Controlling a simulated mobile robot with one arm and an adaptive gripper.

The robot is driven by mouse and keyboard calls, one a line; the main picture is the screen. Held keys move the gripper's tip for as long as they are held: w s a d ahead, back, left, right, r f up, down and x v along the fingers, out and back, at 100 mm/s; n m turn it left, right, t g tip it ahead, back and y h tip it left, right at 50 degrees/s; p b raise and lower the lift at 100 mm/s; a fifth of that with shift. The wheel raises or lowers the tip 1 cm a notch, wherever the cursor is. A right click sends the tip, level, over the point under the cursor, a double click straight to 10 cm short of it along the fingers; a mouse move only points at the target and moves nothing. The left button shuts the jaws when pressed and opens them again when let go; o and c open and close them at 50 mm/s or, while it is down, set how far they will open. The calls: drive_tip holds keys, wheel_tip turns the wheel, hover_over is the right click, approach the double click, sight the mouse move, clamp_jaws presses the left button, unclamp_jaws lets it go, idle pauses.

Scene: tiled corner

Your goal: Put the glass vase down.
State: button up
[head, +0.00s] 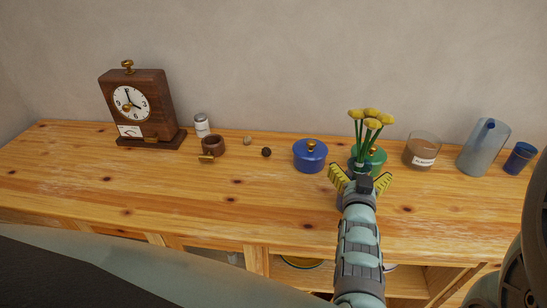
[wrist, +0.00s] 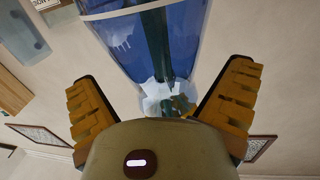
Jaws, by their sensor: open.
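The glass vase (wrist: 140,45) is blue and see-through, with green stems inside, in the wrist view. In the head view its yellow flowers (head: 370,118) rise just beyond my gripper (head: 360,180), which hides most of the vase. The vase seems upright over the wooden sideboard top (head: 260,200). Its base is hidden, so I cannot see its contact with the wood.
A blue lidded pot (head: 310,157) stands left of the vase, and a green pot (head: 377,160) close behind it. A labelled glass candle (head: 421,152), a clear pitcher (head: 482,150) and a blue cup (head: 520,158) stand right. A clock (head: 145,105) stands far left. The front middle is clear.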

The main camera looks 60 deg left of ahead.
drive_tip(key=b+v, duration=0.1)
drive_tip(key=v, duration=1)
drive_tip(key=shift+s, duration=0.25)
drive_tip(key=shift+d, duration=0.1)
